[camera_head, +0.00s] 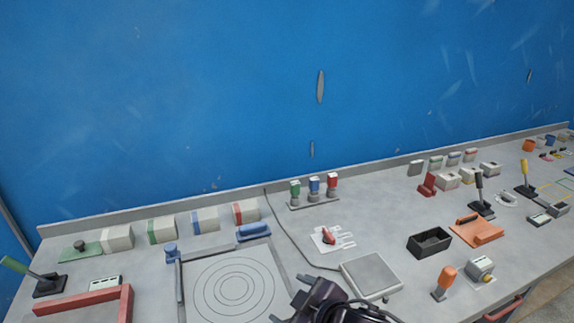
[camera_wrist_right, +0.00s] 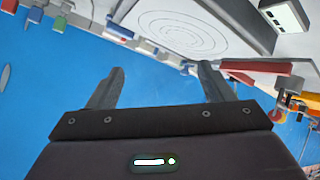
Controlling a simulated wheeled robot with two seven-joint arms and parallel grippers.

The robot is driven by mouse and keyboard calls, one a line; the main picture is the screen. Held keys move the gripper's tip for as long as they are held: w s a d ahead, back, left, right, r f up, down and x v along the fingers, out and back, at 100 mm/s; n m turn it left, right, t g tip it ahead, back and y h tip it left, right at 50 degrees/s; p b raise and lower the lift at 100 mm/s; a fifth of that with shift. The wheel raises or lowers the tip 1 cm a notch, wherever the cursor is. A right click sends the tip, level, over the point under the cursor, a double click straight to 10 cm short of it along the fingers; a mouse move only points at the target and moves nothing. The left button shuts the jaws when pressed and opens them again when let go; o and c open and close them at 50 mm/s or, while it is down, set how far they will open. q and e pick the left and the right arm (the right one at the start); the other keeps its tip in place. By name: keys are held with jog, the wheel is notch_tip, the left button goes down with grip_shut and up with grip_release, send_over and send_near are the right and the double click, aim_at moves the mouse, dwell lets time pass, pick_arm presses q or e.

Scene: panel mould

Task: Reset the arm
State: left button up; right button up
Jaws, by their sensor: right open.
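My right gripper (camera_head: 285,312) shows at the bottom edge of the head view, dark, beside the lower right of the plate with concentric circles (camera_head: 232,287). In the right wrist view my right gripper (camera_wrist_right: 160,86) has its two fingers wide apart with nothing between them. The wrist view appears turned over, with the circled plate (camera_wrist_right: 180,25) at the top beyond the fingers. Most of my right arm is outside the head view. My left gripper is not in view.
The grey panel carries several raised controls: coloured switches (camera_head: 314,188), a red knob (camera_head: 330,236), a square grey pad (camera_head: 371,275), a black open box (camera_head: 429,242) and an orange-topped lever (camera_head: 446,280). A red bar frame (camera_head: 126,303) stands at left. A blue wall (camera_head: 200,90) rises behind.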

jog(key=s+d+f+m+g+h, duration=0.3)
jog(key=s+d+f+m, duration=0.2)
jog(key=s+d, duration=0.3)
jog(key=s+d+f+m+g+h, duration=0.35)
jog(key=s+d+f+m, duration=0.2)
jog(key=d, duration=0.45)
jog(key=s+f, duration=0.3)
jog(key=f, duration=2.7)
jog(key=s+d+f+g, duration=0.1)
jog(key=s+d+f, duration=0.1)
jog(key=s+f, duration=0.6)
jog(key=s+d+f, duration=0.1)
jog(key=s+f, duration=0.8)
jog(key=s, duration=0.2)
jog(key=shift+s+d+f+g, duration=0.2)
jog(key=shift+s+d+g, duration=0.05)
jog(key=shift+d+g, duration=0.15)
